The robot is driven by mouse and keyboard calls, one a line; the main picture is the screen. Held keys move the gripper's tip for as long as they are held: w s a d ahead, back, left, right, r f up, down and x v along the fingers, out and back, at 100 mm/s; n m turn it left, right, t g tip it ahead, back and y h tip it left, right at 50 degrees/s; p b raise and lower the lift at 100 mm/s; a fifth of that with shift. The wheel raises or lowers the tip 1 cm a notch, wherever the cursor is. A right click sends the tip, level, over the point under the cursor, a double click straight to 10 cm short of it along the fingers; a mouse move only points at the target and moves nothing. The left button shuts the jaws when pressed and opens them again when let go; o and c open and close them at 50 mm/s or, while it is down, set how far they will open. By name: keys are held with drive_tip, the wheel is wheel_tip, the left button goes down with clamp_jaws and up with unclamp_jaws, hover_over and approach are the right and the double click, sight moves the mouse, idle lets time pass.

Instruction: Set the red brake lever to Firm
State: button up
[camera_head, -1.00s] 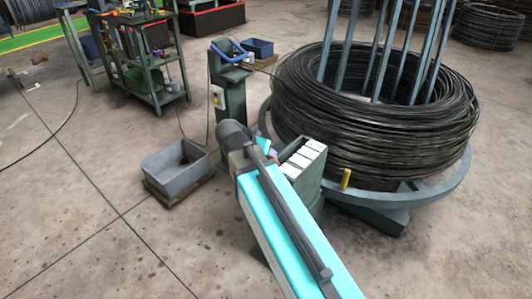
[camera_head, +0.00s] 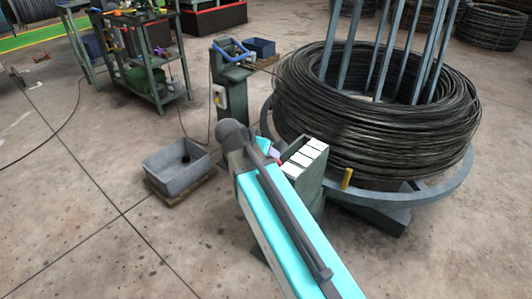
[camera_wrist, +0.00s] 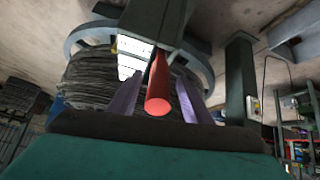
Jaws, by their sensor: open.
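The red brake lever (camera_wrist: 158,85) shows in the wrist view as a red bar with its round end toward the camera. It sticks out from the dark green housing (camera_wrist: 150,22), beside white label plates (camera_wrist: 130,62). My gripper (camera_wrist: 159,78) is open, with one purple finger on each side of the lever. Gaps show between the lever and both fingers. In the head view, the housing (camera_head: 311,180) with its white plates (camera_head: 313,147) stands by the coil, and my arm hides most of the gripper and lever. The writing on the plates is too small to read.
A large black wire coil (camera_head: 375,125) sits on a round grey ring base behind the housing. A green post with a blue handle (camera_head: 232,85) stands behind, left. A grey bin (camera_head: 176,170) sits on the floor at left. The floor at front left is clear.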

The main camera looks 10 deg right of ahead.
drive_tip(key=v, duration=1.3)
drive_tip(key=shift+s+b, duration=0.15)
drive_tip(key=shift+b, duration=0.3)
drive_tip(key=s+d+f+g, duration=0.2)
drive_tip(key=s+d+f, duration=0.2)
drive_tip(key=f, duration=0.7)
drive_tip(key=s+d+f+g, duration=0.3)
drive_tip(key=d+f, duration=0.1)
drive_tip(key=f, duration=0.7)
drive_tip(key=s+d+f+g, duration=0.2)
drive_tip(key=s+d+f, duration=0.25)
drive_tip(key=f, duration=0.65)
drive_tip(key=s+f+n+g+y, duration=0.3)
drive_tip(key=s+f+g, duration=0.1)
drive_tip(key=s+f, duration=1.25)
drive_tip(key=s+a+f+n+y, duration=0.3)
drive_tip(key=s+a+f+n, duration=0.2)
drive_tip(key=s+f, duration=0.1)
drive_tip(key=shift+a+f, duration=0.2)
drive_tip(key=shift+f, duration=0.7)
